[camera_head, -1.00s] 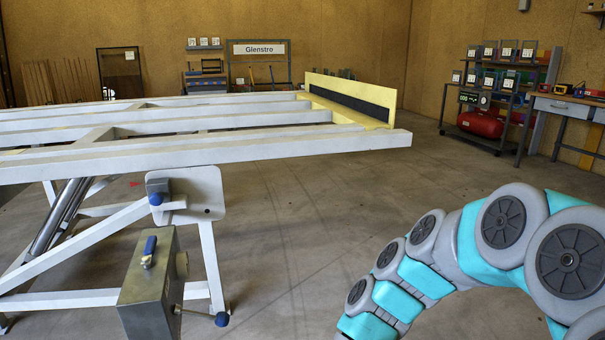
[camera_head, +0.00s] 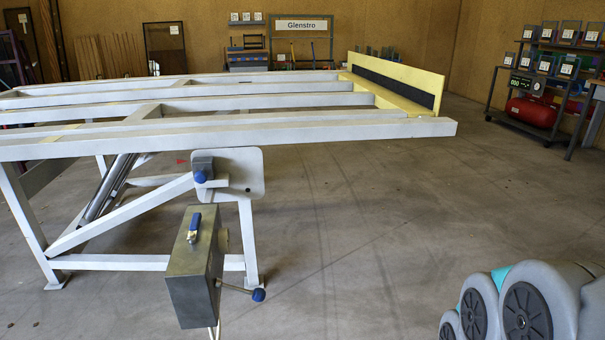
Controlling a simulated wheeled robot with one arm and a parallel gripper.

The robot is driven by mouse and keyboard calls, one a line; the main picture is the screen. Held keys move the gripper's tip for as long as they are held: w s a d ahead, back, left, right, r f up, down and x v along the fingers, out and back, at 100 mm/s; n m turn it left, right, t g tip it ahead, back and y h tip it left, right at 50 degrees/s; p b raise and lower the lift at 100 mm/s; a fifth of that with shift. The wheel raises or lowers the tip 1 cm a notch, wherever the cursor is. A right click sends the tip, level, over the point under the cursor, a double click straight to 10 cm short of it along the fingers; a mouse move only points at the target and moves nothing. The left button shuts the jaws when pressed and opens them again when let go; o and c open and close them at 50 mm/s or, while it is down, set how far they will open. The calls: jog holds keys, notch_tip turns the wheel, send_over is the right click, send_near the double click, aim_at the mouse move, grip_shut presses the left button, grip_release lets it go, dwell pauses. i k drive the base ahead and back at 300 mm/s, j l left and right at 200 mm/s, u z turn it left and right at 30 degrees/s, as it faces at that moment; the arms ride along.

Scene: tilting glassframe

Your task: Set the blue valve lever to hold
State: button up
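A rod with a dark blue knob (camera_head: 258,295) sticks out from the box's right side. The white tilting frame (camera_head: 250,133) lies about level behind the box, with a yellow ledge (camera_head: 400,85) at its right end. My gripper is out of view; only part of my arm shows at the lower right.
A plate with another blue knob (camera_head: 201,177) is fixed to the frame's side above the box. White legs and braces stand behind the box. Open concrete floor (camera_head: 370,240) lies to the right. A shelf rack with a red tank (camera_head: 531,112) stands at the far right.

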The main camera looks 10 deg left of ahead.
aim_at(258, 295)
jog(key=k+u, duration=0.1)
jog(key=u, duration=0.95)
